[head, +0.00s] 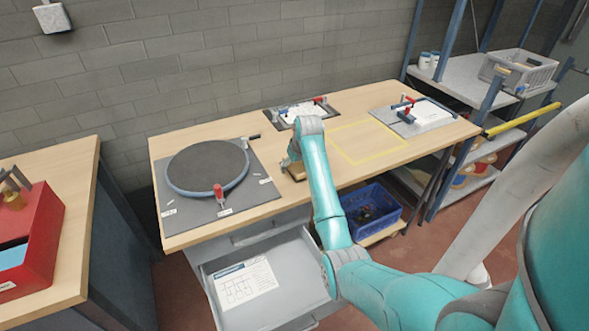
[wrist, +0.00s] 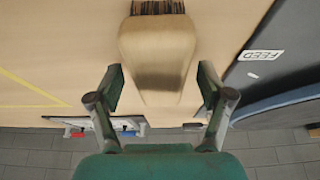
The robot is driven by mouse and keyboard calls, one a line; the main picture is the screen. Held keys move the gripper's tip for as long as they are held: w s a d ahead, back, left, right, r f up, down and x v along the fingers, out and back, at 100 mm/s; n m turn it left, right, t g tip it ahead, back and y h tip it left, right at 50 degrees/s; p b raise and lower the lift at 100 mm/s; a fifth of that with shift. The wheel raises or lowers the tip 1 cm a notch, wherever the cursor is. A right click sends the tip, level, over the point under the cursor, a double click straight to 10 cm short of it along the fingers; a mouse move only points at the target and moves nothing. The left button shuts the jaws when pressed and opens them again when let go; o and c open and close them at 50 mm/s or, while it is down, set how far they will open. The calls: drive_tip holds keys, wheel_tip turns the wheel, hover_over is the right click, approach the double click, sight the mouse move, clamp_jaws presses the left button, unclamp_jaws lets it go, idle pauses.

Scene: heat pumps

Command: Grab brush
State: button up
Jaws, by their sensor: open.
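The brush shows in the wrist view as a pale wooden handle (wrist: 158,55) with dark bristles at the top edge. It lies on the wooden workbench. My gripper (wrist: 160,85) is open, with one finger on each side of the handle's near end, and nothing is held. I cannot tell how high the fingers are above the bench. In the head view my gripper (head: 291,160) is over the middle of the bench, and a small brown part of the brush (head: 296,172) shows beside it, mostly hidden by my arm.
A round dark turntable (head: 207,166) on a grey plate is left of my gripper. A fixture with red handles (head: 304,110) stands behind it, another (head: 413,115) at right. A drawer (head: 265,285) hangs open below. The yellow-outlined area (head: 368,141) is clear.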

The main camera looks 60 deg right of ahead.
drive_tip(key=shift+f, duration=0.25)
idle(0.3)
drive_tip(key=shift+r, duration=0.1)
drive_tip(key=c, duration=1.4)
